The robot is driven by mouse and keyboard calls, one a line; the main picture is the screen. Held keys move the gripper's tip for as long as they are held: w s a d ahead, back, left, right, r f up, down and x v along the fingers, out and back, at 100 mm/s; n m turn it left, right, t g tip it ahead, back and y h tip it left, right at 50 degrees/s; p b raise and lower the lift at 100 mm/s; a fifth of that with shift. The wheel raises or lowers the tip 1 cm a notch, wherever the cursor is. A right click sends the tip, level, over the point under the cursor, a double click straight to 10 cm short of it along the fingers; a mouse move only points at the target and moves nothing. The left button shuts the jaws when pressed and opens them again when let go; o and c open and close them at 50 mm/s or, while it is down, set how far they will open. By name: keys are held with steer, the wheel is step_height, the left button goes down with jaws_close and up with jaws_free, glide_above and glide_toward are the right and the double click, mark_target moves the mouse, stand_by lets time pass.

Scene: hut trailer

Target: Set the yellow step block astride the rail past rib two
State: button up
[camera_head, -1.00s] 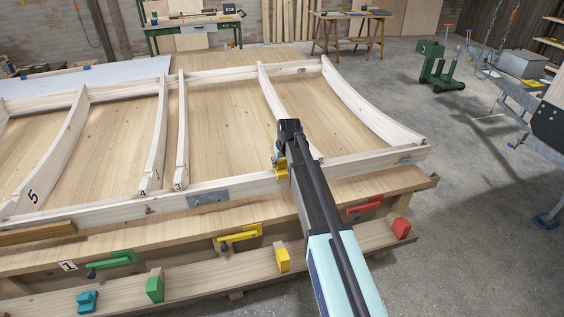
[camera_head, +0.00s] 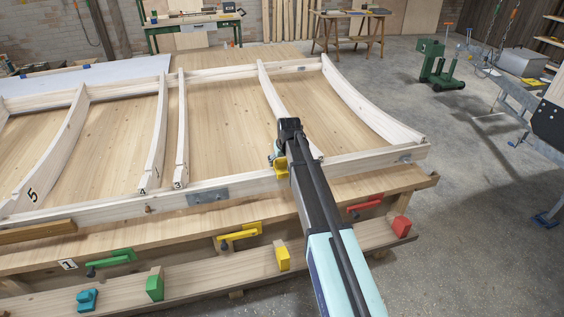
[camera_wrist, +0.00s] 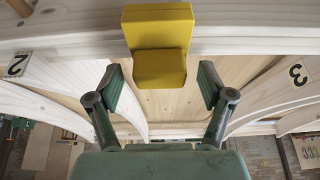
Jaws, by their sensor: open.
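The yellow step block (camera_head: 281,171) sits on the front rail (camera_head: 240,186), between ribs three and two. In the wrist view the yellow step block (camera_wrist: 158,30) rests over the pale rail (camera_wrist: 230,30), with its lower step toward my gripper (camera_wrist: 160,80). The fingers stand open on either side of that step, with a gap on both sides. Label 2 (camera_wrist: 17,64) is at the left and label 3 (camera_wrist: 298,74) at the right. In the head view my gripper (camera_head: 280,156) is largely hidden behind my arm, which also hides part of rib two (camera_head: 272,92).
Another yellow block (camera_head: 283,259) stands on the lower front ledge, with green (camera_head: 155,287), teal (camera_head: 87,300) and red (camera_head: 401,228) blocks. Coloured clamps, including a yellow one (camera_head: 239,237), line the bench edge. A metal plate (camera_head: 208,196) is on the rail left of the block.

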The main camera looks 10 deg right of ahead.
steer(key=v, duration=1.1)
steer(key=shift+r, duration=0.3)
steer(key=shift+s, duration=0.1)
steer(key=s+f+m+g, duration=0.1)
steer(key=s+f+g, duration=0.2)
steer(key=s+f, duration=1.2)
steer(key=s+f+g, duration=0.2)
steer(key=s+f, duration=0.9)
steer(key=f, duration=0.8)
steer(key=s+f+g, duration=0.2)
steer(key=s+f, duration=0.2)
steer(key=s, duration=0.7)
steer(key=s+f+g, duration=0.2)
steer(key=s+f, duration=0.3)
steer(key=s, duration=0.7)
steer(key=s+f+g, duration=0.2)
steer(key=s+f, duration=0.3)
steer(key=s, duration=0.7)
steer(key=shift+a, duration=0.2)
